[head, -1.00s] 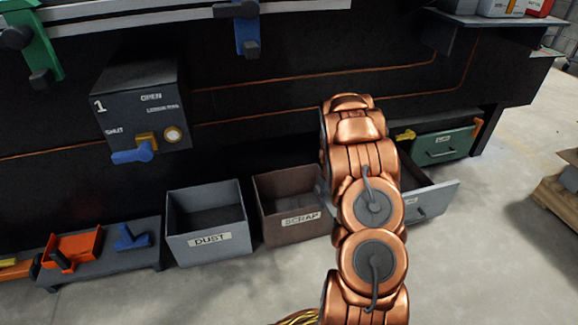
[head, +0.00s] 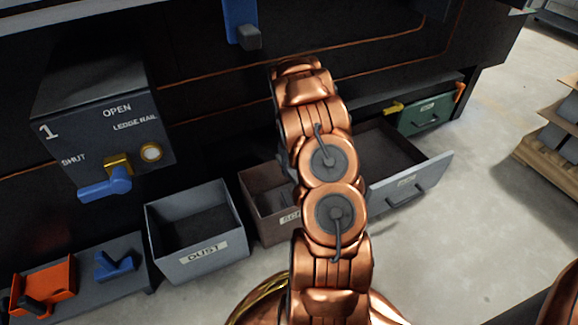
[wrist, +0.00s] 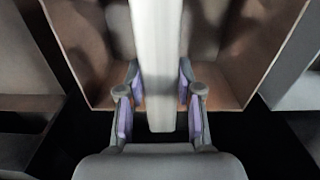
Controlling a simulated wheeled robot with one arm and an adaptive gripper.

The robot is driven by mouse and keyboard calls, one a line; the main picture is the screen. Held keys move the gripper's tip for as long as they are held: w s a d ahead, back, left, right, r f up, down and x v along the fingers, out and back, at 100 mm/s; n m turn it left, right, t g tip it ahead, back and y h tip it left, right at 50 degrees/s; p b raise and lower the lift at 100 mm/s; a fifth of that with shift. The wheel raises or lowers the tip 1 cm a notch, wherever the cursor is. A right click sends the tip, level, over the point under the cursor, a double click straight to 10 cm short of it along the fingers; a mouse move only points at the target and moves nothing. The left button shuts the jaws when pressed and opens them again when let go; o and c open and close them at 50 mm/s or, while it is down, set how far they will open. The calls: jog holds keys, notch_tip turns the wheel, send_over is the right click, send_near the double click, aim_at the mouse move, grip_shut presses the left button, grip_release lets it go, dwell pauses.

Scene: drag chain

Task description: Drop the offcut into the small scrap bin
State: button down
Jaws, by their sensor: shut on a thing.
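My gripper (wrist: 160,95) is shut on the offcut (wrist: 158,50), a long pale bar that runs up the middle of the wrist view between the two fingers. The small scrap bin (head: 257,190) is a brown open box, partly hidden behind my copper arm in the head view, with only the start of its label showing. In the wrist view a brown open box, which looks like the scrap bin (wrist: 262,65), lies beyond the fingers and the bar. How high the bar is above it I cannot tell. The head view hides my gripper and the offcut behind the arm.
The grey dust bin (head: 205,262) stands left of the scrap bin. A grey drawer (head: 412,183) stands open to the right, with a green box (head: 425,117) behind it. A low shelf with an orange tray (head: 45,287) is at far left.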

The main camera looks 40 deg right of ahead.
notch_tip(320, 180, down, 4)
jog(key=shift+f+b, duration=0.1)
jog(key=shift+b, duration=0.85)
jog(key=c, duration=0.7)
grip_release()
jog(key=shift+r, duration=0.2)
notch_tip(320, 180, up, 11)
jog(key=shift+f, duration=0.1)
jog(key=shift+r, duration=0.45)
jog(key=shift+s, duration=0.1)
